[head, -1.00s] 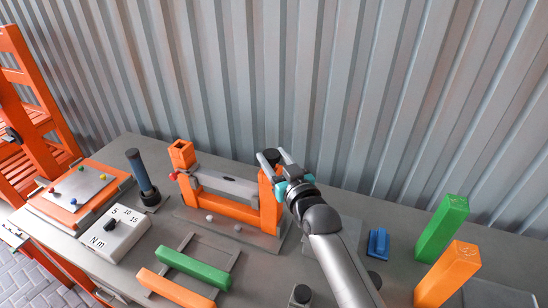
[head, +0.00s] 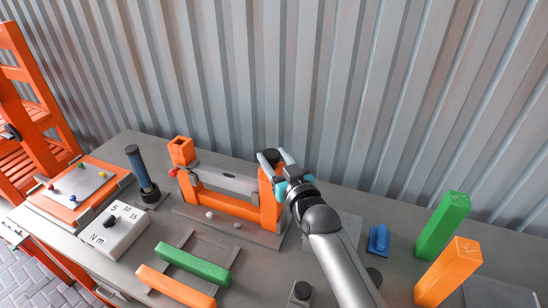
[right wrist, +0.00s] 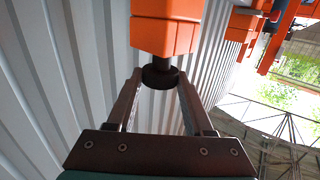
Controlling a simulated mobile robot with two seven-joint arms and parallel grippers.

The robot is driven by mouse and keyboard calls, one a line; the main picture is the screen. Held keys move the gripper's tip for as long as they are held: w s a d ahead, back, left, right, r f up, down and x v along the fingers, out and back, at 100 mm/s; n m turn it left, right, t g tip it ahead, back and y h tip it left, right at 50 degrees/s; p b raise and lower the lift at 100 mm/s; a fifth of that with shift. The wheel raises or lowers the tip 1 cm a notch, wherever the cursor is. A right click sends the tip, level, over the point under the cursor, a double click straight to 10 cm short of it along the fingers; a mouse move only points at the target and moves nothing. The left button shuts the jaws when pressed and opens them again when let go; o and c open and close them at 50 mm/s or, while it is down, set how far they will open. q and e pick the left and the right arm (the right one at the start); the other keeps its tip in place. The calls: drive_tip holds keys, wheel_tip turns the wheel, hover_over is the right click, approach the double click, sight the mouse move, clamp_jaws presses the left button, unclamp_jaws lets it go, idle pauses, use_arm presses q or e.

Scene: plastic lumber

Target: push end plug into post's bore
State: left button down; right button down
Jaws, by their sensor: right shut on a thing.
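The black end plug (head: 272,156) is at the top of the right orange post (head: 266,190). My right gripper (head: 271,158) is shut on the plug, reaching it from the right. In the right wrist view the plug's round black head (right wrist: 160,75) sits between the fingertips (right wrist: 160,80). A narrow dark stem joins the head to the end of the orange post (right wrist: 165,37), leaving a small gap between head and post. How deep the stem sits in the bore is hidden. The left orange post (head: 181,152) has an open square top. My left gripper is not in view.
An orange rail and a grey bar (head: 228,182) span the posts. Green (head: 443,225) and orange (head: 449,270) blocks stand right. A corrugated wall closes the back.

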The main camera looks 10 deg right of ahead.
drive_tip(key=shift+f+b, duration=0.35)
drive_tip(key=shift+f, duration=0.25)
drive_tip(key=shift+c, duration=1)
unclamp_jaws()
drive_tip(key=f+v, duration=0.1)
drive_tip(key=v, duration=1.4)
drive_tip(key=shift+s+r, duration=0.15)
drive_tip(key=shift+r, duration=0.35)
